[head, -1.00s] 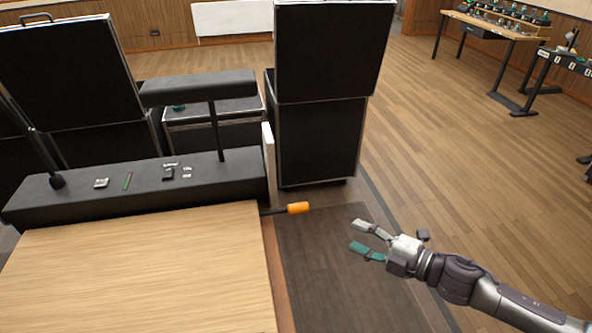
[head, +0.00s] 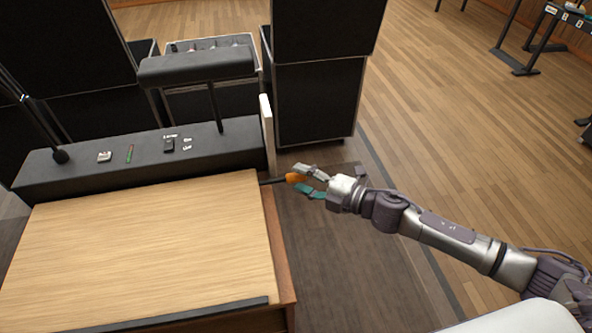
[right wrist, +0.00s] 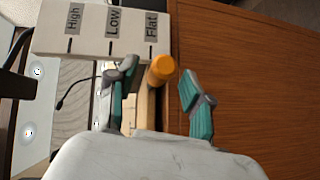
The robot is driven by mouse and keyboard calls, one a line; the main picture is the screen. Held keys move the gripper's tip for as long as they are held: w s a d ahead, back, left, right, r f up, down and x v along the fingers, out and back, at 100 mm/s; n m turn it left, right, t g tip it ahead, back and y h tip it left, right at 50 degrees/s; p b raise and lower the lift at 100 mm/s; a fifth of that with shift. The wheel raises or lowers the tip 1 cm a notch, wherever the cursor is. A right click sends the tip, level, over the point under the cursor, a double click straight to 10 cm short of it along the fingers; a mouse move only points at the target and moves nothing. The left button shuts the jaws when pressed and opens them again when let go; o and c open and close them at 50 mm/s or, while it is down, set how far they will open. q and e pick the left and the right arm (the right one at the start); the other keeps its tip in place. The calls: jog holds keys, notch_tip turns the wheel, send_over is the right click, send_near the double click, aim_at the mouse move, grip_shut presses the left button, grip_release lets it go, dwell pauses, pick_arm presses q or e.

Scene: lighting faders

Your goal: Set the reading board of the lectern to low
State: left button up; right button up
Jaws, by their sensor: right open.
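The lectern's wooden reading board (head: 140,250) fills the lower left of the head view, with a dark lip along its near edge. A dark lever with an orange knob (head: 294,178) sticks out from its right side. In the right wrist view the orange knob (right wrist: 160,70) lies nearest the Flat mark on a white plate (right wrist: 95,30) lettered High, Low and Flat. The plate shows nearly edge-on in the head view (head: 267,135). My right gripper (head: 300,179) is open, its fingers on either side of the knob. My left gripper is out of view.
A dark console (head: 125,155) with small switches and a lamp bar (head: 197,66) runs along the board's far edge. Tall black cases (head: 318,85) stand behind. The wooden floor (head: 450,130) to the right is open.

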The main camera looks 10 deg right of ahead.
jog(key=shift+x, duration=1.2)
jog(key=shift+d, duration=0.1)
grip_shut()
